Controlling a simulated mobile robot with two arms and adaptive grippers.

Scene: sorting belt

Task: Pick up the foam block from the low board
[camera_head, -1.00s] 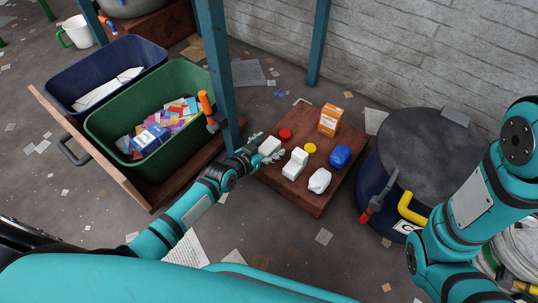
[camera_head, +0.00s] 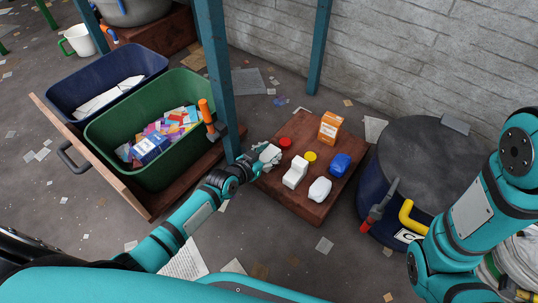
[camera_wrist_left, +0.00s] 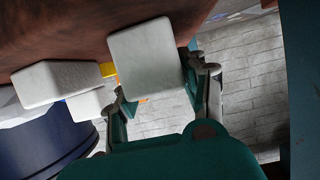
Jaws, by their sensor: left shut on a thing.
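The foam block is a pale, rounded-edged block (camera_head: 270,153) at the left edge of the low brown board (camera_head: 305,208). It also shows large in the left wrist view (camera_wrist_left: 146,58), between the fingers. My left gripper (camera_head: 264,157) is shut on it, with a finger on either side. The fingers hide part of the block in the head view, and I cannot tell whether it is clear of the board. My right arm shows at the right, but its gripper is out of view.
The board also bears two white containers (camera_head: 295,171) (camera_head: 319,189), a blue one (camera_head: 340,165), red (camera_head: 285,143) and yellow (camera_head: 310,157) round pieces and an orange box (camera_head: 329,127). A teal post (camera_head: 217,80) stands close left. A green bin (camera_head: 105,136) and dark drum (camera_head: 420,145) flank the board.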

